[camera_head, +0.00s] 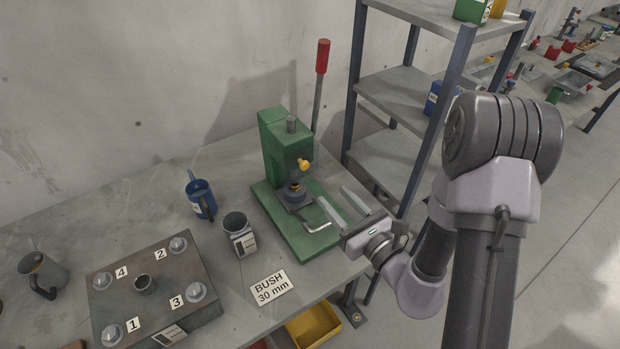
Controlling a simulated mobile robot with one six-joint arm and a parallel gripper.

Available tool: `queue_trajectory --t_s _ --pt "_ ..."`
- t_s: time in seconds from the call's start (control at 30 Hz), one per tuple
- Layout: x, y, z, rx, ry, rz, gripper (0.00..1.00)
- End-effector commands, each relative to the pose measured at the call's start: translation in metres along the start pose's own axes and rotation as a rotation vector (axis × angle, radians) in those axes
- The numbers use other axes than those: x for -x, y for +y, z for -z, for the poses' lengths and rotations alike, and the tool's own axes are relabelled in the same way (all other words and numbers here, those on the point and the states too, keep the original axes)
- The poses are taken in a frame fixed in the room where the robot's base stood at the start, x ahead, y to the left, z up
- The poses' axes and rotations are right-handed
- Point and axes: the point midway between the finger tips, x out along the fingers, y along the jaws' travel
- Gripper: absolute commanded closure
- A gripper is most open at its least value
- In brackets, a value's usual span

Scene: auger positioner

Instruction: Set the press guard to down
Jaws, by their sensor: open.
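The green press (286,150) stands on the workbench. It has a red-handled lever (321,58) raised at its right and a yellow knob (304,164) on its front. A dark round holder (294,194) sits on its base. I cannot clearly make out the guard or its position. A thin, pale bent bar (316,229) lies low by the base, near my gripper's left finger; I cannot tell whether it belongs to the guard. My gripper (331,194) is open and empty, its fingers pointing toward the press from the right. Contact is not clear.
A dark numbered plate (156,268) lies further left. A "BUSH 30 mm" label (270,286) lies in front. A metal shelf (398,95) stands close behind on the right.

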Motion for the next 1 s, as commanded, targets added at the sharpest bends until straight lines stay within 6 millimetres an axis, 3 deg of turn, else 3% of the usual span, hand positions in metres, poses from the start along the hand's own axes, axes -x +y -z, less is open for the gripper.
queue_trajectory --t_s 0.07,0.3,0.43,0.6,0.87,1.0 --pt "-0.017 0.002 0.012 0.007 -0.008 -0.005 0.56" --pt "-0.084 0.002 -0.002 -0.001 -0.003 -0.003 0.56" --pt "-0.108 0.002 -0.002 -0.003 -0.002 -0.002 0.56" --pt "-0.121 0.001 -0.001 -0.004 -0.001 0.000 0.56" --pt "-0.122 0.001 -0.001 -0.004 -0.001 0.000 0.56" --pt "-0.122 0.001 -0.001 -0.004 -0.001 0.000 0.83"
